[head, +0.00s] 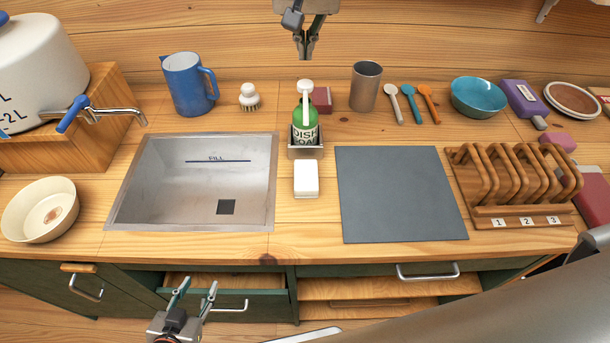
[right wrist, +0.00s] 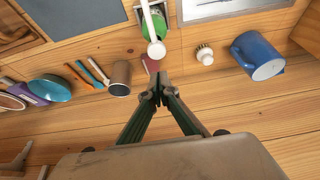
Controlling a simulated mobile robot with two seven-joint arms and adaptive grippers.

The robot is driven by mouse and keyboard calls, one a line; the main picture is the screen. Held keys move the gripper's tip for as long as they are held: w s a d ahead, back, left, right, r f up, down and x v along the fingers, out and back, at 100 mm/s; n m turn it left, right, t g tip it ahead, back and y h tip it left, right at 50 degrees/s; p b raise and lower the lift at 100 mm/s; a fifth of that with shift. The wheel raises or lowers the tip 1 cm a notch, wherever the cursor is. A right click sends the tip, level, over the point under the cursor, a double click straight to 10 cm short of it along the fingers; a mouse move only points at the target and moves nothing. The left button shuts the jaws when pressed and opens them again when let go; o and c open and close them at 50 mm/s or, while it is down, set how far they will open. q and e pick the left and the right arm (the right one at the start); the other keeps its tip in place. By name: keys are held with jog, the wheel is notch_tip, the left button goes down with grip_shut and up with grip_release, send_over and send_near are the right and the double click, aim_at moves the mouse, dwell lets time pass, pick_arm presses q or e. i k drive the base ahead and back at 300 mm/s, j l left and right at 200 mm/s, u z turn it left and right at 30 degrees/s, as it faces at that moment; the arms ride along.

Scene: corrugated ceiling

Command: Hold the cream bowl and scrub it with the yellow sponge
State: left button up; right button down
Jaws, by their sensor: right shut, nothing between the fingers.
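The cream bowl (head: 28,212) stands upright at the left end of the counter, with a brown stain inside. I can make out no yellow sponge; a white block (head: 306,180) lies in front of the soap holder, and I cannot tell what it is. My left gripper (head: 196,288) is open and empty, low in front of the counter, right of the bowl and apart from it. My right gripper (head: 305,50) is shut and empty, high at the back near the wall; its closed fingertips (right wrist: 161,88) show in the right wrist view.
The metal sink (head: 150,185) lies between bowl and block. A green soap bottle (head: 305,125) stands behind the block. A grey mat (head: 400,195) and wooden rack (head: 490,212) are to the right. A blue jug (head: 185,85), brush (head: 249,98) and metal cup (head: 365,88) stand at the back.

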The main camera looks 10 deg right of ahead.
aim_at(306, 180)
jog(key=k, duration=1)
